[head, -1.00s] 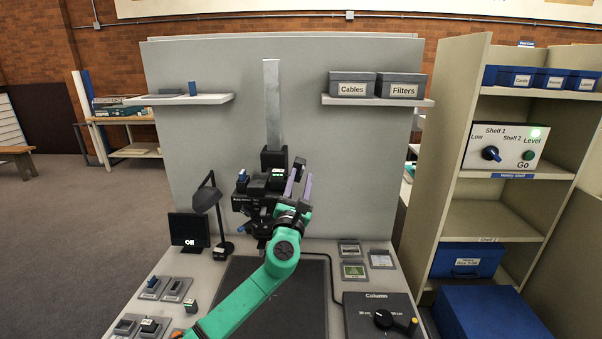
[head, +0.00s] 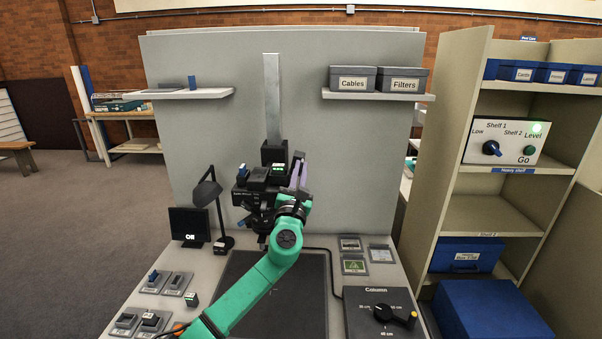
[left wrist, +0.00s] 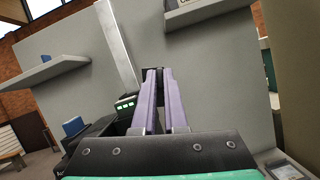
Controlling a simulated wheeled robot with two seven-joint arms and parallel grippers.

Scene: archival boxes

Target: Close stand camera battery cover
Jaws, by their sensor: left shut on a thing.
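The stand camera (head: 256,180) is a dark block on the pale upright column, above the grey bench. A small green-lit display shows on it, also in the left wrist view (left wrist: 126,103). My left gripper (head: 299,163) is at the camera's right side, its purple fingers pointing up. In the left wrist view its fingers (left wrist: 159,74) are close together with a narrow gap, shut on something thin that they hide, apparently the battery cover. I cannot make out the cover itself or how far it stands open. My right gripper is not in view.
A desk lamp (head: 208,192) and a small monitor (head: 190,227) stand left of the camera. Switch panels (head: 160,290) line the bench's left side. A column dial box (head: 383,312) is at front right. Shelves with boxes (head: 353,78) hang on the panel behind.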

